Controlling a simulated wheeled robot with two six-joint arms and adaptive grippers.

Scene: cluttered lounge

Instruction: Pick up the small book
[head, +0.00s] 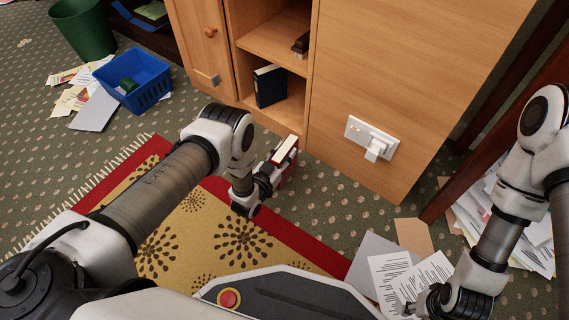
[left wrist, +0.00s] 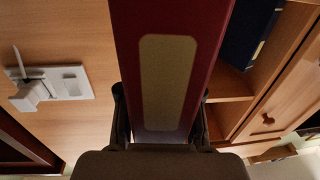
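A small dark red book (head: 287,157) with pale page edges is between the fingers of my left gripper (head: 270,177), in front of the cabinet. In the left wrist view the red book (left wrist: 200,30), with a tan panel on its cover or spine, fills the middle. The left gripper's fingers (left wrist: 162,122) press on both its sides. A dark blue book (head: 269,86) stands in the cabinet's lower compartment; part of it shows in the left wrist view (left wrist: 249,30). My right gripper (head: 418,306) is low at the right above papers; its fingers are too unclear to judge.
The wooden cabinet (head: 345,85) with a wall socket (head: 371,136) on its side is close beyond the held book. A blue basket (head: 134,80), green bin (head: 82,28) and scattered papers lie at the left. A patterned rug (head: 190,225) lies below my left arm.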

